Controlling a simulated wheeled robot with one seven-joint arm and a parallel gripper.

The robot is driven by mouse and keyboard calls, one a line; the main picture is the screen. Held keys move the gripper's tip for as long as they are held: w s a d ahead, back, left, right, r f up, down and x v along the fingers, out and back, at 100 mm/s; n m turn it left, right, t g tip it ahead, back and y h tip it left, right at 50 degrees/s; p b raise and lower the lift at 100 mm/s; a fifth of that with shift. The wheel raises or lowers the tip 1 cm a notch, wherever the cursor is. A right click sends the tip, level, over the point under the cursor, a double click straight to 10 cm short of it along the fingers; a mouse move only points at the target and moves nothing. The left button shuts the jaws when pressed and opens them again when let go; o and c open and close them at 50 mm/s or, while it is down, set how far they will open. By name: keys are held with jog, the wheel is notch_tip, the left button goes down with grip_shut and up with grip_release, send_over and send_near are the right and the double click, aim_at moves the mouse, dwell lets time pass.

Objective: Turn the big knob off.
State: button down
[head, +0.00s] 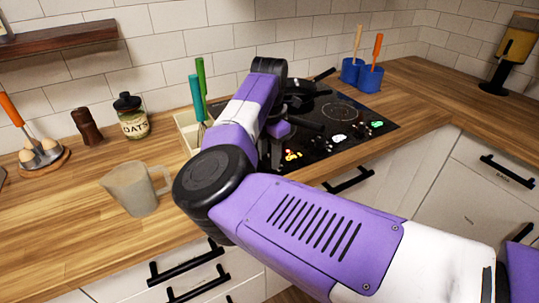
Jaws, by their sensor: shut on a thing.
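The black cooktop (345,132) is set into the counter beyond my arm. Small coloured pieces that look like knobs or their markings lie along its front: a red and yellow one (292,156), a white one (327,143) and green ones (362,133). I cannot tell which is the big knob; it may be behind my arm. My gripper (274,156) points down at the cooktop's front left, just left of the red and yellow piece. It is mostly hidden by my arm. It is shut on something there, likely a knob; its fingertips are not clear.
A beige pitcher (134,190), an oats jar (131,117) and a utensil box (186,124) stand on the left counter. The right counter is mostly clear.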

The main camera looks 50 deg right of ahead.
aim_at(269, 157)
jog(key=shift+n+p, duration=0.35)
jog(key=shift+n, duration=1.85)
jog(key=c, duration=0.9)
grip_release()
jog(key=shift+r+b, duration=0.4)
jog(key=shift+r, duration=3.5)
